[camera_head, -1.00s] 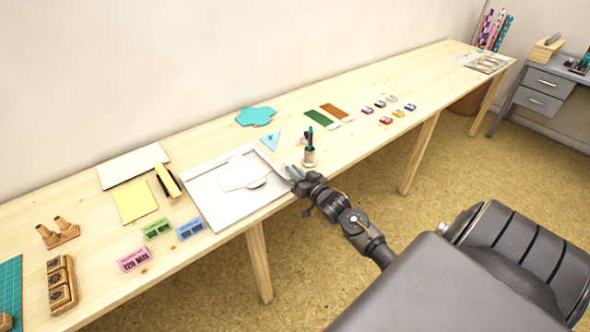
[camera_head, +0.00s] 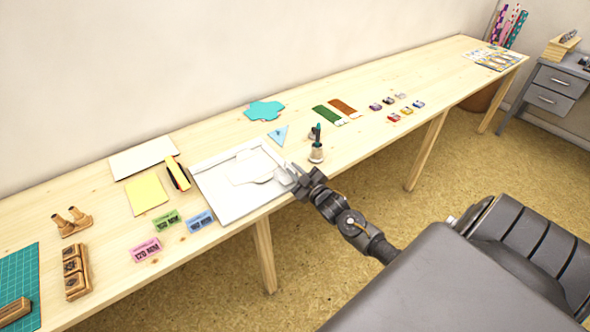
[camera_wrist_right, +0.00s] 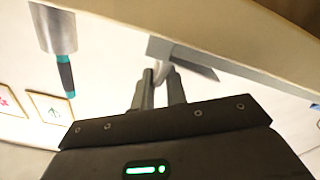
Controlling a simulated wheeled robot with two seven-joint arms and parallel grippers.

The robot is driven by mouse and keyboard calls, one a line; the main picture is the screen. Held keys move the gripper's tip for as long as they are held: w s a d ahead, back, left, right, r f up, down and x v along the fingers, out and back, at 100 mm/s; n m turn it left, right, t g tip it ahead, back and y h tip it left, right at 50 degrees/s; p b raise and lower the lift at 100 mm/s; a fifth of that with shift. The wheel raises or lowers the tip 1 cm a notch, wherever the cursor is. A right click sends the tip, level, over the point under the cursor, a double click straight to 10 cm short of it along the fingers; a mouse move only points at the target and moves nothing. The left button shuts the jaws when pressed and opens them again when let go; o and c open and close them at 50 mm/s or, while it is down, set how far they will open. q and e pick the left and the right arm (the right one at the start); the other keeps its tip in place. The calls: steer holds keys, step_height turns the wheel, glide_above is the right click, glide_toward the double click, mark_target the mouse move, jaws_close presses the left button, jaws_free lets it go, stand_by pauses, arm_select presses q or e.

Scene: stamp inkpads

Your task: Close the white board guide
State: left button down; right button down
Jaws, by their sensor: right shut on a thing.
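The white board guide (camera_head: 219,204) is a flat white board with a raised rim, lying at the table's front edge, with a paler, irregular white sheet (camera_head: 240,170) on it. My right gripper (camera_head: 287,174) is at its right end. In the right wrist view, my right gripper's fingers (camera_wrist_right: 160,90) are closed around a small pale part (camera_wrist_right: 161,72) beside a grey bar (camera_wrist_right: 172,50). I take this part to belong to the guide, but its full shape is hidden. My left gripper is not in view.
A blue triangle (camera_head: 278,135) lies behind the board. A yellow-black stapler-like object (camera_head: 178,174) and colored labels (camera_head: 199,221) lie left of it.

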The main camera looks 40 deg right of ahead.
steer(key=shift+d+f+n, duration=0.1)
steer(key=shift+n, duration=0.4)
steer(key=c, duration=1.5)
jaws_free()
steer(key=shift+d, duration=0.1)
steer(key=shift+c, duration=0.2)
steer(key=shift+s, duration=0.1)
steer(key=shift+s, duration=0.35)
steer(key=s+b, duration=0.1)
steer(key=s, duration=0.9)
steer(key=shift+f, duration=0.1)
